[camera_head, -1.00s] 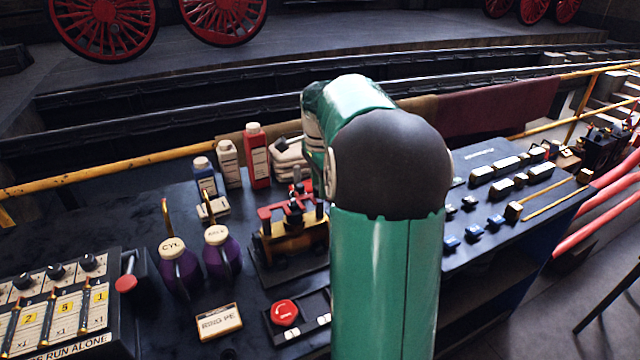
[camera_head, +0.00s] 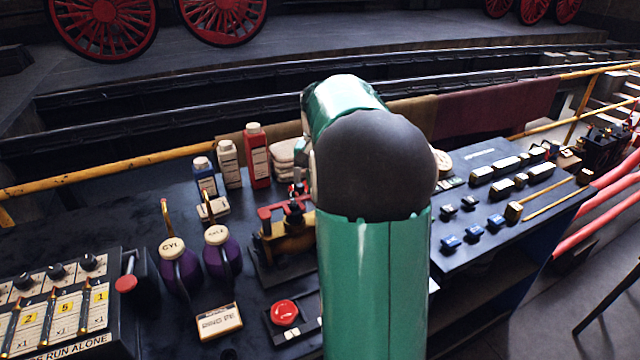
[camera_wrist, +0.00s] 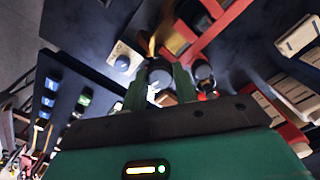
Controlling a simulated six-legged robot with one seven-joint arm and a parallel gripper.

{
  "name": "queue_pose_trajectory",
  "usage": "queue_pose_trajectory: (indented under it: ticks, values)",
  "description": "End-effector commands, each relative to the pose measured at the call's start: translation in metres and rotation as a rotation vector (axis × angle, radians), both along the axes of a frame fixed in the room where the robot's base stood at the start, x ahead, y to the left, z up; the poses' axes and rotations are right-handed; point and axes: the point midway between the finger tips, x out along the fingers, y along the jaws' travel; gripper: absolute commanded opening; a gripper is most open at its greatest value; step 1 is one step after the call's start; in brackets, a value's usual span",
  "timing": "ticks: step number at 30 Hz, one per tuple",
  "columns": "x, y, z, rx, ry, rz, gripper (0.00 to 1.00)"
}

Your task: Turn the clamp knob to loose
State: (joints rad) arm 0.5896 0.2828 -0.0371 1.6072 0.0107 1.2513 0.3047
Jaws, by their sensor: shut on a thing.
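In the wrist view my gripper (camera_wrist: 160,73) has its two green fingers closed around a small grey rounded piece (camera_wrist: 158,84), which looks like the clamp knob. The fingers cover much of it, and its setting cannot be read. The red and brass clamp fixture (camera_wrist: 180,40) is just beyond the fingers. In the head view the fixture (camera_head: 286,238) stands on the dark bench, left of my green arm. My arm hides the gripper and the knob there.
Two purple jugs (camera_head: 217,255) and a red push button (camera_head: 284,313) are near the fixture. Several bottles (camera_head: 257,158) and folded white cloths (camera_head: 284,153) stand behind it. A panel with blue and brass blocks (camera_head: 495,222) is to the right. A yellow rail (camera_head: 110,172) runs behind the bench.

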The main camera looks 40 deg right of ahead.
Motion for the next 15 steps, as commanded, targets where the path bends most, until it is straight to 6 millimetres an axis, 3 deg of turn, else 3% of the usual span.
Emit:
queue_pose_trajectory:
  ticks: [15]
  values:
    - [0.0001, 0.0003, -0.0005, 0.001, 0.001, 0.489, 0.06]
